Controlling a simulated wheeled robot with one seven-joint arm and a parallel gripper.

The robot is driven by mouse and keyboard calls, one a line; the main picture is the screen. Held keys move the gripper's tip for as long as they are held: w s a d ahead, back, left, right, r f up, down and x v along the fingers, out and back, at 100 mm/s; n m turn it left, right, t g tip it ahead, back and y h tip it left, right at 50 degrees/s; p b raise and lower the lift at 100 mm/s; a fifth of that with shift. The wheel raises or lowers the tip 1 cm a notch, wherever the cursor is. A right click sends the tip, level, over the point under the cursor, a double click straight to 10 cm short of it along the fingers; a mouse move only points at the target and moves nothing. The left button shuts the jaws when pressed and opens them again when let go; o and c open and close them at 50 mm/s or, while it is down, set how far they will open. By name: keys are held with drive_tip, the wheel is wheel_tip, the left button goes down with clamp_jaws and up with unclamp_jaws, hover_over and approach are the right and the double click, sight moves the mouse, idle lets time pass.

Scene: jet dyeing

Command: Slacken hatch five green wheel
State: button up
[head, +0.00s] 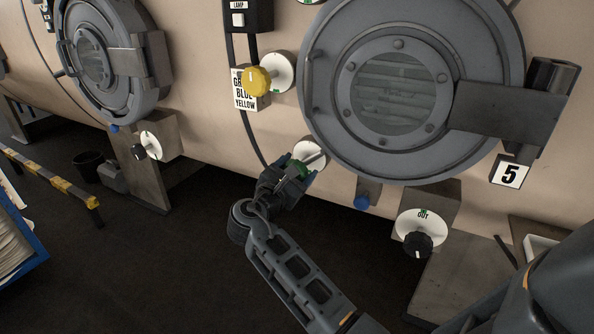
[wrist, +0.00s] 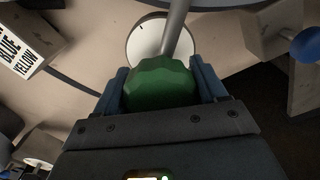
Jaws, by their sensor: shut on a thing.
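The green wheel (wrist: 160,84) sits between the two fingers of my gripper (wrist: 160,92) in the wrist view, which is shut on it. Behind the wheel a grey stem runs to a white round dial (wrist: 147,38) on the vessel wall. In the head view a little of the green wheel (head: 299,168) shows at my gripper (head: 296,170), in front of the white dial (head: 310,153). Hatch five (head: 398,92) is the large round grey door above, with the number 5 plate (head: 511,172) at its lower right.
A yellow knob (head: 257,80) on a white dial stands just up and left of my gripper. A blue ball knob (head: 362,202) and a black knob (head: 418,245) on the OUT dial lie to the right. Another hatch (head: 95,55) is at the far left. Dark floor below is open.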

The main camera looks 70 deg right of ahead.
drive_tip(key=m+b, duration=0.1)
drive_tip(key=m, duration=0.3)
drive_tip(key=shift+s, duration=0.1)
drive_tip(key=m+b, duration=0.3)
drive_tip(key=m, duration=0.1)
drive_tip(key=shift+f+m, duration=0.15)
drive_tip(key=shift+m, duration=0.25)
drive_tip(key=m+b, duration=0.4)
drive_tip(key=shift+s+f+m, duration=0.1)
drive_tip(key=shift+m, duration=0.2)
drive_tip(key=m+b, duration=0.4)
drive_tip(key=shift+f, duration=0.15)
drive_tip(key=m+b, duration=0.8)
drive_tip(key=shift+f, duration=0.1)
drive_tip(key=m+b, duration=0.3)
drive_tip(key=b, duration=0.1)
drive_tip(key=shift+m, duration=0.3)
drive_tip(key=shift+m+b, duration=0.3)
drive_tip(key=shift+b, duration=0.3)
drive_tip(key=shift+r+m+b, duration=0.2)
drive_tip(key=shift+m+b, duration=2.1)
drive_tip(key=shift+b, duration=0.2)
idle(0.4)
